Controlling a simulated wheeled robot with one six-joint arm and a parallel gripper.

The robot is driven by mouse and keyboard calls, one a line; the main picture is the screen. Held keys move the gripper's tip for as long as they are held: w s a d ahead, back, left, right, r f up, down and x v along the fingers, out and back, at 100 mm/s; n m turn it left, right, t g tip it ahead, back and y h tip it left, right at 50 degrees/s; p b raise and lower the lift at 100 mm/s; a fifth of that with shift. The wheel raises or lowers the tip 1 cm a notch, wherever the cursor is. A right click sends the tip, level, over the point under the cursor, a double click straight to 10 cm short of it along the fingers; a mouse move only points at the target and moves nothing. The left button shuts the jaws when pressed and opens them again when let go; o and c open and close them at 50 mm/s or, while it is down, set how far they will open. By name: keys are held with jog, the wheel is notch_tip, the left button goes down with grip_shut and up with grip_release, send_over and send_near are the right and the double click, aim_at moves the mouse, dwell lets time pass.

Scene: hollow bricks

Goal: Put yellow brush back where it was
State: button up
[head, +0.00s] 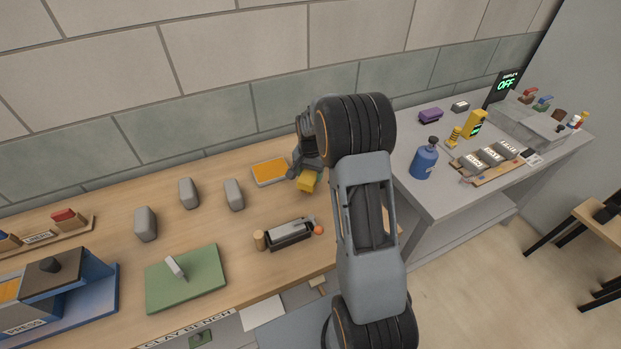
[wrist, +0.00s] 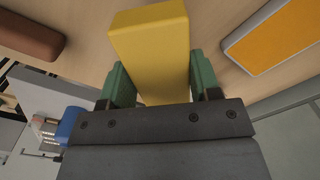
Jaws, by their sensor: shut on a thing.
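My gripper (head: 304,172) is shut on the yellow brush (head: 307,182), over the bench near its back edge, just right of the orange-topped tray. In the wrist view the yellow brush (wrist: 152,45) is a plain yellow block between the two green finger pads of my gripper (wrist: 152,82). It sticks out past the fingertips. Its bristles do not show, and I cannot tell whether it touches the bench top.
The orange-topped tray (head: 270,172) lies beside my gripper. A brown block (wrist: 30,37) shows in the wrist view. Grey blocks (head: 234,194), a green board (head: 187,279) and a roller-like tool (head: 290,233) are on the bench (head: 215,230). A blue bottle (head: 425,159) stands on the right table.

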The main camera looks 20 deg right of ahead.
jog(key=shift+w+d+f, duration=0.15)
jog(key=shift+d+f, duration=0.05)
jog(key=shift+f, duration=1.6)
jog(key=shift+f, duration=0.1)
jog(key=o, duration=0.9)
